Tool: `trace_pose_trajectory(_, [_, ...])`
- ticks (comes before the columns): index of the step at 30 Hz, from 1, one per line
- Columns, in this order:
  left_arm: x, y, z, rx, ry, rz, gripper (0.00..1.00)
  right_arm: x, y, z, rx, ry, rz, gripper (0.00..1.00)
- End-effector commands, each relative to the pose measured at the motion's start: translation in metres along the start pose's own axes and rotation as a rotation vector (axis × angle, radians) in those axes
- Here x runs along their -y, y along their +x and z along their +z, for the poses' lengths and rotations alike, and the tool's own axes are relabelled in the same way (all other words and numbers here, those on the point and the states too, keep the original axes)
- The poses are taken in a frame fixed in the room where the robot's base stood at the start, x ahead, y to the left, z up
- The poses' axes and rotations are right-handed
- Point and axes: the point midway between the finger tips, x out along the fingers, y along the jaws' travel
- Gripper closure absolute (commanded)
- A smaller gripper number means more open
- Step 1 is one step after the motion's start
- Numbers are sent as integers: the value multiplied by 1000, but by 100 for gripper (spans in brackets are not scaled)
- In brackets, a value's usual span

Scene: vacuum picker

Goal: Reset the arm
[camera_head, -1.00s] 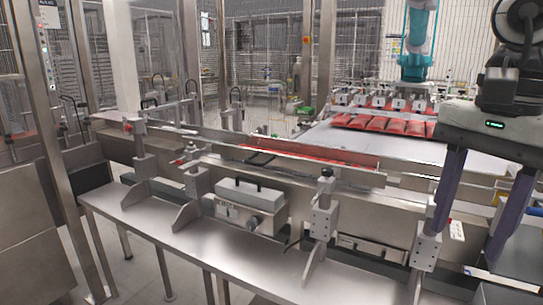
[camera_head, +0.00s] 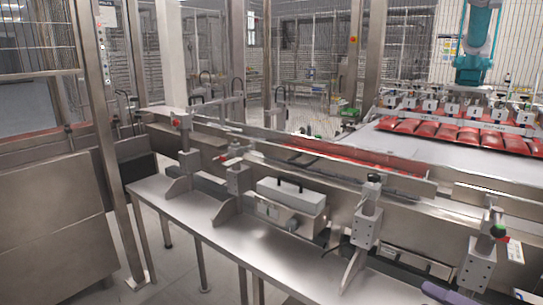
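Part of my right gripper shows at the bottom right edge, where a purple finger (camera_head: 447,293) lies low in front of the steel ledge. The rest of that gripper and its arm are cut off by the frame, so its opening cannot be judged. I see nothing held at the visible finger. My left gripper and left arm are not in view.
A steel ledge (camera_head: 237,246) with several upright brackets runs in front of the conveyor. A white box with a black handle (camera_head: 292,195) sits behind it. Red packs (camera_head: 455,132) lie under a teal picker arm (camera_head: 474,62). A steel post (camera_head: 110,150) stands left.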

Motion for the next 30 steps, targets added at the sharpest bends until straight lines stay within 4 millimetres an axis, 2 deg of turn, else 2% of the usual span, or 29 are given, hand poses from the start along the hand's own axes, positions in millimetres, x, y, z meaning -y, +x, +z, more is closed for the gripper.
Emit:
trace_pose_trajectory(1, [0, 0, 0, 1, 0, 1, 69, 32, -4, -10, 98, 199, -19, 53])
trace_pose_trajectory(5, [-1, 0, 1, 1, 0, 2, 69, 112, -15, -49, 331, 688, -91, 53])
trace_pose_trajectory(6, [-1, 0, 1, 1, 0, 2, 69, 135, -18, -68, 399, 839, -116, 53])
trace_pose_trajectory(8, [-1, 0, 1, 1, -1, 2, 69, 166, -23, -102, 493, 1058, -156, 53])
trace_pose_trajectory(9, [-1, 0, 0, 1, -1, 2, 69, 184, -25, -126, 549, 1195, -183, 53])
trace_pose_trajectory(12, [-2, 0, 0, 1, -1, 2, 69, 214, -27, -188, 668, 1497, -247, 53])
trace_pose_trajectory(15, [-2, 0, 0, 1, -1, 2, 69, 228, -25, -242, 753, 1727, -305, 53])
trace_pose_trajectory(19, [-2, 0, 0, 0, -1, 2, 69, 233, -22, -287, 817, 1908, -358, 53])
trace_pose_trajectory(22, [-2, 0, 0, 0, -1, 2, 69, 233, -21, -302, 837, 1968, -377, 53])
trace_pose_trajectory(28, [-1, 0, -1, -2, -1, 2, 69, 234, -21, -305, 841, 1978, -382, 53])
trace_pose_trajectory(30, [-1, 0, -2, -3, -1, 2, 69, 234, -21, -305, 841, 1977, -382, 63])
